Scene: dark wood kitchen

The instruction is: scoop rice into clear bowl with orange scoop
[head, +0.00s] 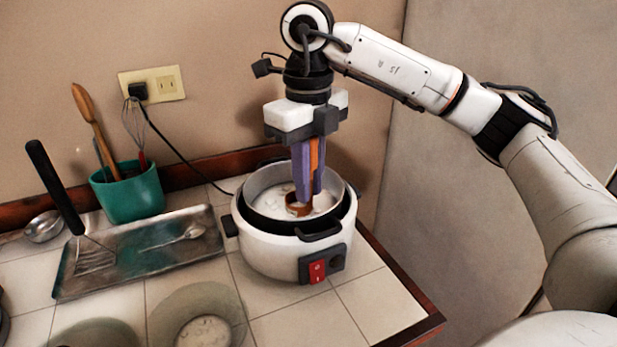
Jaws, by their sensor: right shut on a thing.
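My right gripper (310,172) points straight down over the rice cooker (275,248). Its purple fingers are shut on the handle of the orange scoop (294,207). The scoop's head is down inside the cooker's metal pot, at the white rice (320,204). I cannot tell how much rice is in the scoop. A clear bowl (165,318) stands on the tiles at the front, with some whitish content (206,331) in it; its lower part is cut off by the frame. My left gripper is not in view.
A metal tray (75,283) holds a spoon (190,233) and a black-handled spatula (55,187). A teal utensil pot (128,195) stands behind it. Another round dish (98,332) is at the front edge. The cooker's cord runs to the wall outlet (165,84). The counter edge (425,325) is right.

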